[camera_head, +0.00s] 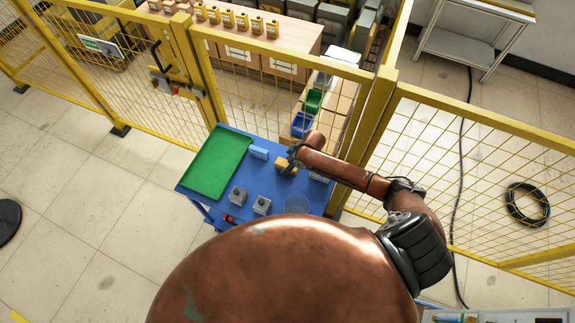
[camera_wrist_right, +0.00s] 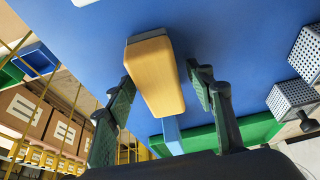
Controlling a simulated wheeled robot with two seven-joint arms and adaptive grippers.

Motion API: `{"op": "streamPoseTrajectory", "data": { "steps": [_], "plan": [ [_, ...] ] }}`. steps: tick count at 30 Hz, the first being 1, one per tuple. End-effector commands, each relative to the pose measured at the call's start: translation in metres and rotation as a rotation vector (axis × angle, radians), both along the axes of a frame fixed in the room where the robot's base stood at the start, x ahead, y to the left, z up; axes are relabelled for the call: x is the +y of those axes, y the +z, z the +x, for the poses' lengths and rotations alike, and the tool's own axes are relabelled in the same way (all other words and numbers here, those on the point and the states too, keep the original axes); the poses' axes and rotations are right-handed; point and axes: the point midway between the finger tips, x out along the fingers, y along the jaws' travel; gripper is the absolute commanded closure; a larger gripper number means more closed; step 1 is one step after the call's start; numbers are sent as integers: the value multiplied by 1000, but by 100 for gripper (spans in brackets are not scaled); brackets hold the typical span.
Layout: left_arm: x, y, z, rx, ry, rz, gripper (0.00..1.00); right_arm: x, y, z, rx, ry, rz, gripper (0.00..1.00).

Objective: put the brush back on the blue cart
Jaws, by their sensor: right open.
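The brush, a yellow block with a dark grey edge, is at the blue cart's top (camera_head: 225,203), near its far side, in the head view (camera_head: 282,162). In the right wrist view the brush (camera_wrist_right: 154,75) is over the blue surface, between the fingers of my right gripper (camera_wrist_right: 160,90). The fingers are open, with gaps on both sides of the brush. In the head view my right gripper (camera_head: 293,157) partly covers the brush. I cannot tell whether the brush lies flat on the cart. My left gripper is not in view.
A green tray (camera_head: 216,160) covers the cart's left part. A light blue block (camera_head: 258,152) lies between tray and brush. Yellow mesh fencing (camera_head: 280,68) stands behind the cart.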

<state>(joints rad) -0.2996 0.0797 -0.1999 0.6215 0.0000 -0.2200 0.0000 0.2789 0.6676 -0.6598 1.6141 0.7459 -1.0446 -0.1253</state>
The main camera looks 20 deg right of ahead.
Motion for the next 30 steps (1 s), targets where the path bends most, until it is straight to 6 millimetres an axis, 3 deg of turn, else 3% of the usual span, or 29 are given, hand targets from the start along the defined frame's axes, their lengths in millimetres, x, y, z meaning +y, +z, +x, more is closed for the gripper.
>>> {"op": "streamPoseTrajectory", "data": {
  "steps": [8,21,30],
  "plan": [
    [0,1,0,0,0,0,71,-1,7,-1,-2,1,0,51],
    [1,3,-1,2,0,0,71,-23,84,-25,-2,2,-2,51],
    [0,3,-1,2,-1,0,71,-30,112,-34,0,0,0,51]
  ]
}}
